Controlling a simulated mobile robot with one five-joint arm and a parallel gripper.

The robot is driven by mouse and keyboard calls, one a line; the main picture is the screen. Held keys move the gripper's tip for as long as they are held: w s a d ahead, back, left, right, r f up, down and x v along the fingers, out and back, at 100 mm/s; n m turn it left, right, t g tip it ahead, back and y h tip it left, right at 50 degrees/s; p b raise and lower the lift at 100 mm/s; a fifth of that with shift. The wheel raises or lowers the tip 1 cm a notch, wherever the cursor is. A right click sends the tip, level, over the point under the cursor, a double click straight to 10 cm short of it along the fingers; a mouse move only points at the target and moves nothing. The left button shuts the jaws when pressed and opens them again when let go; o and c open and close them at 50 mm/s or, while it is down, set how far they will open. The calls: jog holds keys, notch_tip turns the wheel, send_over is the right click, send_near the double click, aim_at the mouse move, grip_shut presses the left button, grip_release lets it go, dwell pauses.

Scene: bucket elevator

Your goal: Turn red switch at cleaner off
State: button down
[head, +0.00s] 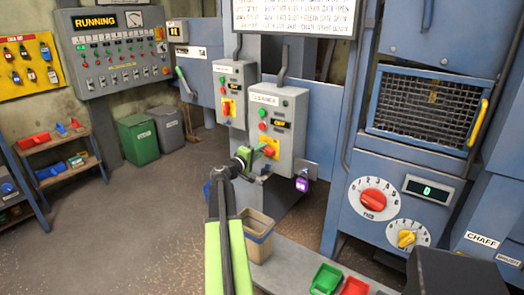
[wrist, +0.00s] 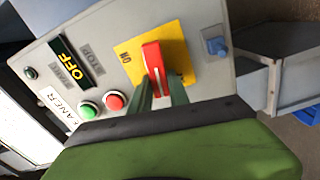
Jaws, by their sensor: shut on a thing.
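The grey cleaner box (head: 288,101) stands at the middle of the head view. Its red switch (head: 269,151) sits on a yellow plate low on its front. My gripper (head: 257,150) reaches the switch from the left. In the wrist view the red switch handle (wrist: 152,60) stands out from the yellow plate (wrist: 181,53), its lower end between my green fingers (wrist: 161,92). My gripper is shut on it. ON is printed on the plate to the left of the handle. The box's display (wrist: 76,65) reads OFF. A green and a red button sit beside it.
A second control box (head: 233,82) with a red switch stands just left. A tan bin (head: 257,237) stands below. Blue machinery with dials (head: 373,197) fills the right. Floor is open at left.

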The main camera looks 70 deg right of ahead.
jog(key=shift+a+f+n, duration=0.1)
jog(key=shift+f+n, duration=0.15)
jog(key=shift+n, duration=0.55)
jog(key=c, duration=1.2)
grip_release()
jog(key=shift+c, duration=0.2)
jog(key=shift+w, duration=0.1)
jog(key=v, duration=1.7)
jog(key=shift+a, duration=0.2)
jog(key=shift+w, duration=0.1)
